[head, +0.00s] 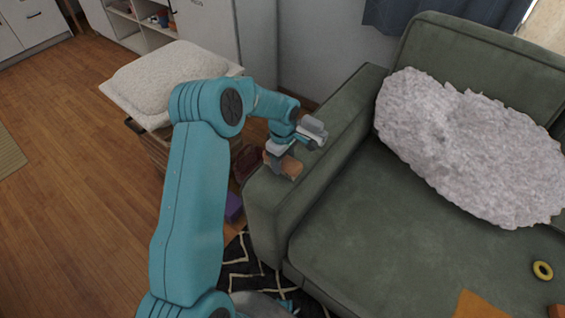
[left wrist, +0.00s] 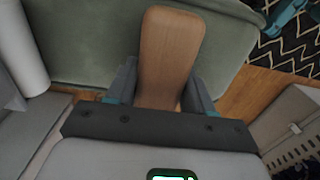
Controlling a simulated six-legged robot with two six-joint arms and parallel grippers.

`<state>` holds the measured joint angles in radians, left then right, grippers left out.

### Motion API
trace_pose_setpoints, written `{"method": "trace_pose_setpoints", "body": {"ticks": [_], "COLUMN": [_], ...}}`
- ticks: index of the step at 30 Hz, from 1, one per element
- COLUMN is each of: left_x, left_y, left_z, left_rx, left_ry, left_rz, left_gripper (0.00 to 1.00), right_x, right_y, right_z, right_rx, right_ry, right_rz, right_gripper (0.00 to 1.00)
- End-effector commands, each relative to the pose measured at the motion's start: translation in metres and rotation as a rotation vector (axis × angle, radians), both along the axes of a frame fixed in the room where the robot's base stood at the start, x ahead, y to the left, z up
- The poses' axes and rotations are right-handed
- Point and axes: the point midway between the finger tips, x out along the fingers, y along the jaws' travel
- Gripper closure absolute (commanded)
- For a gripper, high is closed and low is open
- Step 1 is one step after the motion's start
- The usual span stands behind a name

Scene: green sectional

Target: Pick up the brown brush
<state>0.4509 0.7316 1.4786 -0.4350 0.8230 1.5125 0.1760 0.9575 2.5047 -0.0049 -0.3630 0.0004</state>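The brown brush (head: 290,167) is at the front end of the sofa's left arm in the head view. In the left wrist view the flat wooden brush (left wrist: 168,55) stands lengthwise between the fingers. My left gripper (head: 281,155) is over the sofa arm, at the brush. In the left wrist view both fingers of this gripper (left wrist: 163,88) lie against the brush's sides, with no clear gap. The lower end of the brush is hidden behind the gripper body. Whether the brush touches the sofa arm cannot be told. My right gripper is not in view.
The green sofa (head: 350,235) holds a fluffy grey cushion (head: 465,145), a yellow ring (head: 542,270) and an orange item (head: 480,305). A white cushion (head: 170,78) tops a basket left of my arm. A purple box (head: 233,207) lies beside the sofa. Wooden floor is open at left.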

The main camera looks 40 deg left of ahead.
Motion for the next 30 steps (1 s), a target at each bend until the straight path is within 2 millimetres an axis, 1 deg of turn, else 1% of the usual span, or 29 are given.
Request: {"method": "trace_pose_setpoints", "body": {"ticks": [1,2,11,14,16,20,23,24,27,30], "left_x": [0.000,0.000,0.000,0.001,0.001,0.002,0.002,0.002,0.001,0.001], "left_y": [0.000,0.000,0.000,0.000,0.000,0.000,0.001,0.000,0.000,0.000], "left_z": [0.000,0.000,0.002,0.009,0.017,0.044,0.075,0.088,0.121,0.149], "left_rx": [0.000,0.000,0.000,0.001,0.002,0.003,0.003,0.003,0.003,0.002], "left_ry": [-0.001,-0.001,-0.002,-0.002,-0.005,-0.006,-0.008,-0.009,-0.008,-0.007], "left_rz": [0.000,0.000,0.000,0.000,0.000,-0.001,0.001,0.000,-0.001,0.000], "left_gripper": [0.74,0.81,0.81,0.81,0.81,0.81,0.81,0.81,0.81,0.81], "right_x": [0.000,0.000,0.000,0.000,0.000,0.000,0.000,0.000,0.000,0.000], "right_y": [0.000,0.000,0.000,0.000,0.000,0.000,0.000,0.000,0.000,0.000], "right_z": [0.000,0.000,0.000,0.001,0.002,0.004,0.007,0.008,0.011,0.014], "right_rx": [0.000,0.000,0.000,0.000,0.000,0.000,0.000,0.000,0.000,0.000], "right_ry": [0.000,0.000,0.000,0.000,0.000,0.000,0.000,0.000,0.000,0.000], "right_rz": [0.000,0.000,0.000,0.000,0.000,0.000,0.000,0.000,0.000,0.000], "right_gripper": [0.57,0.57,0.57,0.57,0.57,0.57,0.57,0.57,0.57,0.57]}}
